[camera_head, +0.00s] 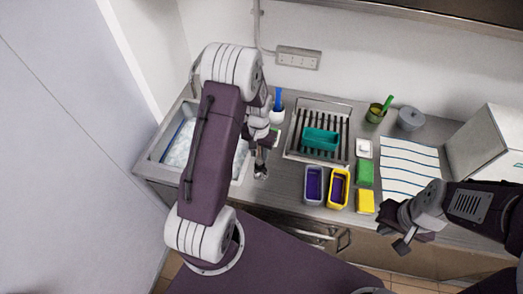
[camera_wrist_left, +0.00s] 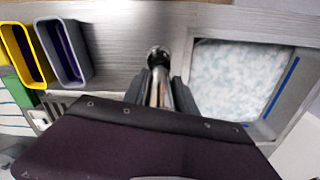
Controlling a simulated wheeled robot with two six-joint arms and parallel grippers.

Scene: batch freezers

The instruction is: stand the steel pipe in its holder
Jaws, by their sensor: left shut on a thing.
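My left gripper (camera_wrist_left: 160,88) is shut on the steel pipe (camera_wrist_left: 159,92) in the left wrist view, with a finger on each side of it. The pipe is a shiny metal tube whose round end shows beyond the fingertips, over the grey counter. In the head view my left gripper (camera_head: 262,160) is over the counter just right of the sink, partly hidden by my arm. I cannot tell for sure which thing is the pipe's holder. A white cup (camera_head: 277,117) with a blue item stands behind the gripper. My right gripper (camera_head: 398,228) is at the counter's front right; its jaw opening is unclear.
The sink (camera_head: 165,143) is at left. A drying rack (camera_head: 294,144) bears a teal tray (camera_head: 320,139).

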